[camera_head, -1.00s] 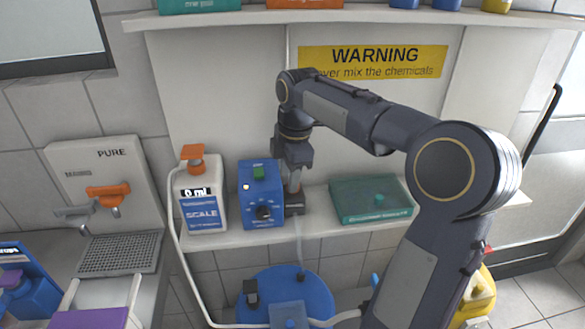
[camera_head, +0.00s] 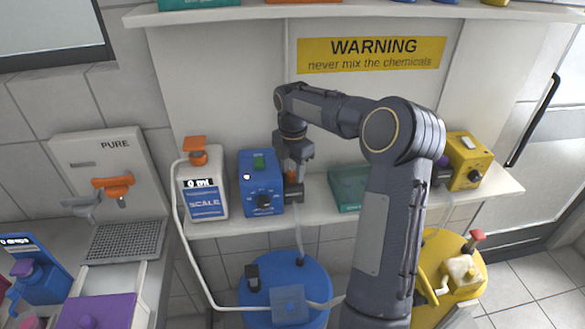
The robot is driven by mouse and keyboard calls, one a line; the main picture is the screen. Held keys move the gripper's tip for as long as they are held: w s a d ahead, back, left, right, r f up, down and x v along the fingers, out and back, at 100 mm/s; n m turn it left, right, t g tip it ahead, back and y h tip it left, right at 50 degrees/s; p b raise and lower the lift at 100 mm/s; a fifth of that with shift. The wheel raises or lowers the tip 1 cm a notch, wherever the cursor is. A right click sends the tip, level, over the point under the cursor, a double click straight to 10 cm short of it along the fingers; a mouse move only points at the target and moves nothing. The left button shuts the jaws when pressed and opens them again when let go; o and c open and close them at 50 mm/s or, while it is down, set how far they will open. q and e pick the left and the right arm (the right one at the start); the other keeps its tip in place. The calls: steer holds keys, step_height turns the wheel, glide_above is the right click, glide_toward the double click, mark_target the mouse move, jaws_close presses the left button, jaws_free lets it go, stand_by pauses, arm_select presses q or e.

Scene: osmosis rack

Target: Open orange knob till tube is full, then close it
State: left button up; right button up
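A small orange part (camera_head: 291,202), perhaps the orange knob, shows at the right side of the blue pump box (camera_head: 262,184). My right gripper (camera_head: 293,184) points down just above it, beside the box; whether it touches the part is unclear. The fingers are too small and overlapped to show if they are shut. A pale clear tube (camera_head: 298,232) runs down from there to the blue barrel (camera_head: 318,285). A white scale container (camera_head: 201,187) has an orange top (camera_head: 195,150) and a display that seems to read 0 ml. My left gripper is not in view.
A PURE dispenser (camera_head: 100,153) with an orange handle (camera_head: 113,187) is at left. A teal box (camera_head: 345,188) is partly behind my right arm. A yellow pump box (camera_head: 468,160) and yellow barrel (camera_head: 440,250) are at right. A shelf (camera_head: 230,14) runs overhead.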

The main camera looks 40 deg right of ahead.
steer(key=shift+f, duration=0.1)
steer(key=c, duration=0.7)
steer(key=shift+m, duration=0.3)
steer(key=m, duration=0.2)
steer(key=shift+m+p, duration=0.3)
steer(key=m, duration=0.3)
steer(key=shift+m, duration=0.4)
steer(key=m, duration=0.4)
steer(key=shift+p, duration=0.3)
steer(key=shift+a+m, duration=0.1)
steer(key=shift+m, duration=1.8)
